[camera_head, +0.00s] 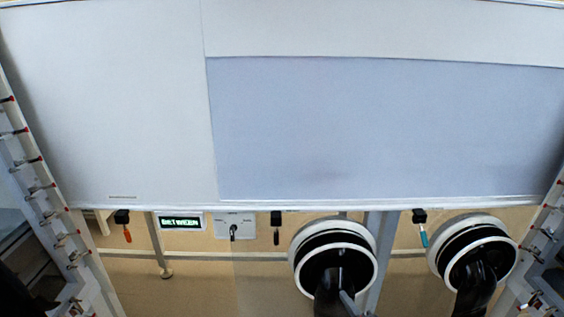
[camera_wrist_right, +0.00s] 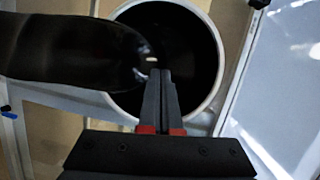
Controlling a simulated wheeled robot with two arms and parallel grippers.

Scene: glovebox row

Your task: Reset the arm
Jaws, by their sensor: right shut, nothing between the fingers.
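My right gripper (camera_head: 347,298) is at the bottom of the head view, in front of the left-hand glove port (camera_head: 372,285) and close to its black glove (camera_head: 330,283). In the right wrist view my right gripper (camera_wrist_right: 163,73) is shut and empty, its two dark fingers with red marks lying together. Behind the fingertips is the dark opening of a glove port with a pale ring (camera_wrist_right: 218,50). A black glove (camera_wrist_right: 65,50) hangs from the left beside the fingers; I cannot tell whether they touch. My left gripper is in neither view.
A second glove port (camera_head: 513,262) with a black glove stands to the right. The glovebox front (camera_head: 110,100) has a large bluish window (camera_head: 390,130). Below it are a green-lit display (camera_head: 180,222), a switch panel (camera_head: 234,226) and several hanging handles. Racks with red-tipped pegs flank both sides.

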